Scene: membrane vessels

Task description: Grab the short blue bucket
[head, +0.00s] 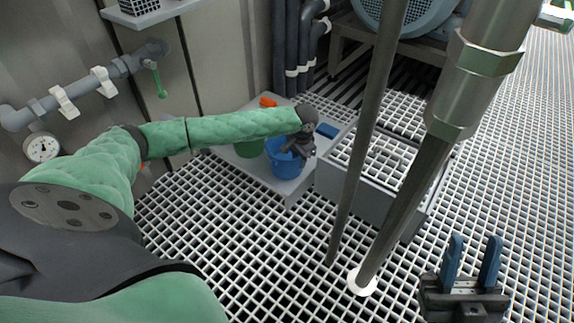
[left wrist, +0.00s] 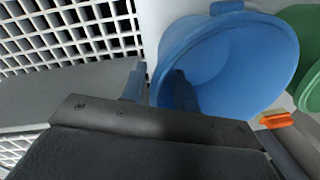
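The short blue bucket (head: 284,160) stands on a light grey platform (head: 262,184), beside a green bucket (head: 249,148). In the left wrist view the blue bucket (left wrist: 238,62) fills the upper right, its mouth facing the camera. My left gripper (head: 294,154) is at the bucket's right side in the head view. In the left wrist view the gripper (left wrist: 158,88) has one finger outside the rim and the other inside the mouth, with a gap between them. Contact with the wall cannot be made out. My right gripper (head: 470,262) is open and empty, far from the bucket.
An orange object (head: 267,102) and a blue object (head: 327,130) lie near the buckets. A grey grated step (head: 372,160) stands right of the platform. Two upright metal poles (head: 362,140) stand between my arms. Pipes with a gauge (head: 42,147) run along the left wall.

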